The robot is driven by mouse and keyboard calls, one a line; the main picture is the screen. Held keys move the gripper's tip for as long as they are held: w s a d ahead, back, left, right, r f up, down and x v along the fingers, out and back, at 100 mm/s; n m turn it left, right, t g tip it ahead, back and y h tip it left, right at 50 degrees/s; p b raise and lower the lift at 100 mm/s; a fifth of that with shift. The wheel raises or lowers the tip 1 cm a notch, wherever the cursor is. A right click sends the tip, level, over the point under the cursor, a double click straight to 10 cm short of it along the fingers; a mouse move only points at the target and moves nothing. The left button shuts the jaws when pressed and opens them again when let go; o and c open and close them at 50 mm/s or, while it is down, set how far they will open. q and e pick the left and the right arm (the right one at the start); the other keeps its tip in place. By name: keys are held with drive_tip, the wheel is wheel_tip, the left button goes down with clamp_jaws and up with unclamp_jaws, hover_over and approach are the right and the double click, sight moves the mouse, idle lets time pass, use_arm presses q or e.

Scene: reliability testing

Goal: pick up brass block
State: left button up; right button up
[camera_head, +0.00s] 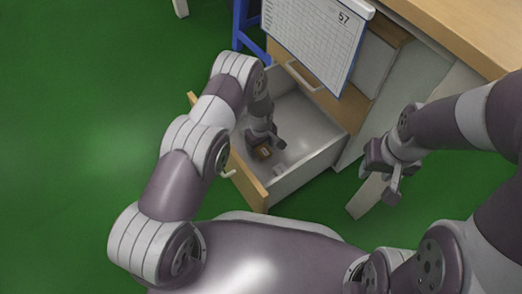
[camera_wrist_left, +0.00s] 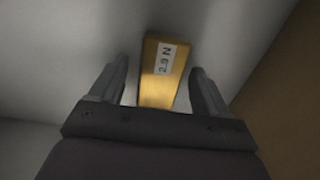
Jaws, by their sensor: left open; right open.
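The brass block (camera_wrist_left: 158,88) lies in the open drawer (camera_head: 313,161). My left gripper (camera_wrist_left: 159,85) is open, with one finger on each side of the block and a visible gap on both sides. In the head view my left gripper (camera_head: 266,143) reaches down into the drawer over the block. My right gripper (camera_head: 383,176) is open and empty, outside the drawer to the right.
The drawer's wooden front (camera_head: 246,178) stands close to my left arm. A wooden desktop (camera_head: 455,35) is at upper right. Green floor is free at left.

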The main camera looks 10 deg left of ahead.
use_arm(q)
clamp_jaws()
drive_tip(key=shift+r, duration=0.15)
